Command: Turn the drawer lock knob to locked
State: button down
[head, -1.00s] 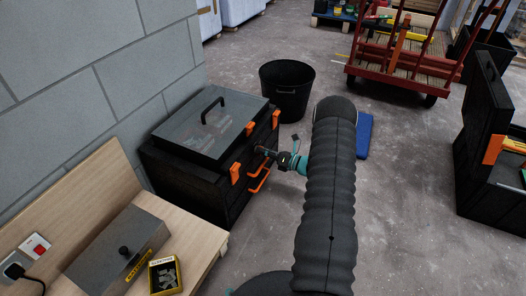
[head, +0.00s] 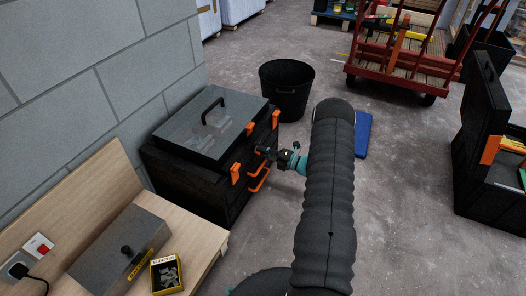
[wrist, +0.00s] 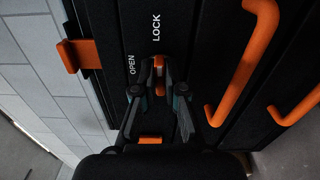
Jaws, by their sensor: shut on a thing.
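The drawer lock knob (wrist: 158,66) is an orange-and-pale piece on the dark front of the black toolbox (head: 180,180). My gripper (wrist: 158,78) is shut on the knob, with one finger on each side, so only part of it shows. The visible part lies in line with the white LOCK label (wrist: 156,27); the OPEN label (wrist: 131,65) is to its left. In the head view my gripper (head: 267,153) is at the toolbox front, and the knob is too small to make out.
Orange drawer handles (wrist: 243,65) stand out to the right of the knob, and an orange latch (wrist: 83,55) to its left. A wooden bench (head: 200,235) is in front of the toolbox.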

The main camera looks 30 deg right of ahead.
jog(key=shift+m, duration=0.5)
jog(key=c, duration=1.2)
grip_release()
jog(key=shift+c, duration=0.2)
jog(key=v, duration=1.2)
